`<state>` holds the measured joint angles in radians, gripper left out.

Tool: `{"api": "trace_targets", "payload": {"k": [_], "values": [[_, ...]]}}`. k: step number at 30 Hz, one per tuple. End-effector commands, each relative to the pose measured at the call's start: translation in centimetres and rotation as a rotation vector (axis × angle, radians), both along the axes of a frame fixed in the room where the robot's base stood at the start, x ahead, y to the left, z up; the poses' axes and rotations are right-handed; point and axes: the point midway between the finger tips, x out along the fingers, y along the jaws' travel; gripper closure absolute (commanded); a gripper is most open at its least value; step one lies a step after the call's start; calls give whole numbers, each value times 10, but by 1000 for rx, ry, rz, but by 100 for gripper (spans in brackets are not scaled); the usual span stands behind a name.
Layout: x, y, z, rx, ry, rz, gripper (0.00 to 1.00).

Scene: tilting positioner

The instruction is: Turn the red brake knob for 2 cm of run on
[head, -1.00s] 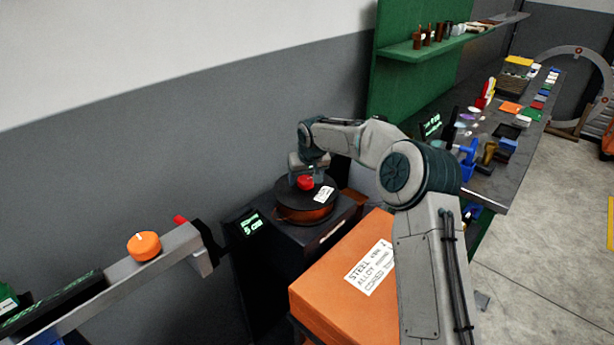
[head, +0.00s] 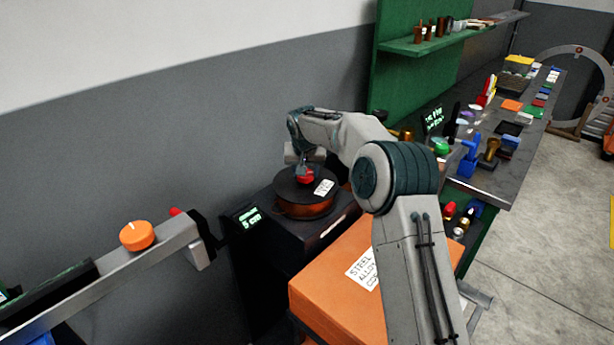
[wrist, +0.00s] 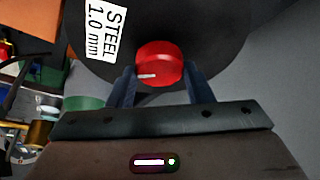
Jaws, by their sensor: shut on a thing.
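The red brake knob (head: 305,176) sits on top of a dark round spool with a copper-coloured side (head: 306,210). In the wrist view the knob (wrist: 159,64) shows a white line on its face, pointing left. My gripper (wrist: 157,78) has one finger on each side of the knob and is shut on it. In the head view my gripper (head: 304,170) comes down on the knob from above. A small display (head: 249,219) to the left of the spool reads 5 cm in green.
A white label reading STEEL 1.0 mm (wrist: 106,30) lies on the spool top. An orange box (head: 330,272) stands in front of the spool. An orange knob (head: 137,236) sits on a grey bar at left. A cluttered workbench (head: 490,180) is at right.

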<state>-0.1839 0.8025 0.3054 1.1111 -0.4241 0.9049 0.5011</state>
Motion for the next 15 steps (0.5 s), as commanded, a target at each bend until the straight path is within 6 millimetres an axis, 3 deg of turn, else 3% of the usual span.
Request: {"api": "trace_targets", "payload": {"k": [15], "values": [[0,4,1,-2,0,-488,77]]}}
